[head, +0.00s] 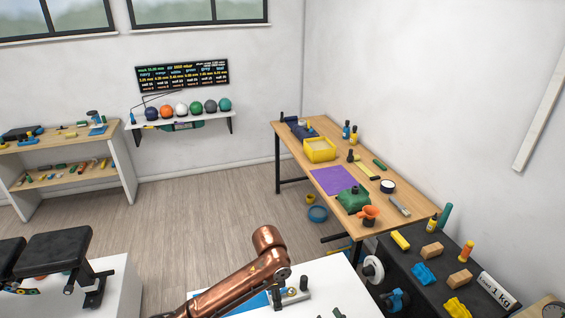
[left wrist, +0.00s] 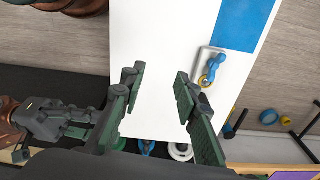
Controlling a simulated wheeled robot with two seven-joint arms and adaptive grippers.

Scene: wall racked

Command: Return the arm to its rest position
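My left gripper (left wrist: 157,76) is open and empty in the left wrist view, its two dark green fingers apart over a white tabletop (left wrist: 150,35). The right-hand finger is near a grey metal bracket (left wrist: 202,62) on that top; they look apart. A copper arm of mine (head: 235,285) reaches in at the bottom of the head view, bent at a raised joint. My right gripper (left wrist: 80,122) shows at the left of the left wrist view, side on; whether its fingers are apart is unclear. It is not seen in the head view.
A blue sheet (left wrist: 240,25) lies by the bracket. The black-topped stand (head: 430,262) at right holds blocks and bottles. Beyond it is a wooden bench (head: 325,155) with a yellow bin (head: 319,150). Floor (head: 200,190) is clear at the middle left.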

